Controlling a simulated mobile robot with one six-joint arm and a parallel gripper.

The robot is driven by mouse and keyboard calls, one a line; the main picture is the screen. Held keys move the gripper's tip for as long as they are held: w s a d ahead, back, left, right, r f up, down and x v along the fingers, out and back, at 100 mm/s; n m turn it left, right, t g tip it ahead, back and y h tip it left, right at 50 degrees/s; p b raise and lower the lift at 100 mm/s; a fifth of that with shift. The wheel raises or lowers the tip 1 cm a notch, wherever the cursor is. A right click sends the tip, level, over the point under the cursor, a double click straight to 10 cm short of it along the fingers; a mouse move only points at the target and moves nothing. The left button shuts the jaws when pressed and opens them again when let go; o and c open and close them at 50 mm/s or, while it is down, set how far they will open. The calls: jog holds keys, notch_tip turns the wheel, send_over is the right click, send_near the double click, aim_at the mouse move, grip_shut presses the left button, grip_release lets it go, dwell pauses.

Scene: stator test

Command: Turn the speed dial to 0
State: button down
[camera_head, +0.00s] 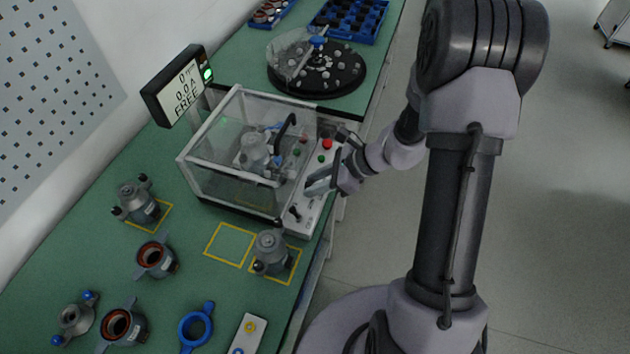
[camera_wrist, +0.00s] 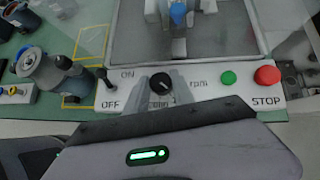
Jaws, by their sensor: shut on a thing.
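The speed dial (camera_wrist: 161,84) is a black knob with a white mark on the white control panel (camera_wrist: 205,90), marked "rpm" at its right. My gripper (camera_wrist: 160,85) has its fingers around the dial in the wrist view and is shut on it. In the head view my gripper (camera_head: 318,184) reaches the panel from the right and hides the dial. The display (camera_head: 183,92) reads 0 rpm, 0.0 and FREE, with a green light beside it.
Left of the dial is a toggle lever (camera_wrist: 106,78) between ON and OFF. To the right are a green button (camera_wrist: 228,77) and a red STOP button (camera_wrist: 267,76). A clear-walled box (camera_head: 215,160) stands behind the panel. A motor (camera_head: 270,252) stands near the panel's left end.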

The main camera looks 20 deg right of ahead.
jog(key=n+g+p, duration=0.1)
jog(key=n, duration=0.1)
jog(key=n+g+y+p, duration=0.1)
jog(key=g+p, duration=0.1)
jog(key=shift+w+r+n, duration=0.15)
jog(key=shift+w+n, duration=0.05)
jog(key=shift+n, duration=0.2)
jog(key=n+g, duration=0.1)
jog(key=n+g+p, duration=0.1)
jog(key=n, duration=0.1)
jog(key=n+g+p, duration=0.1)
jog(key=n+g, duration=0.1)
jog(key=shift+w+h, duration=0.25)
jog(key=shift+h, duration=0.05)
jog(key=shift+n, duration=0.3)
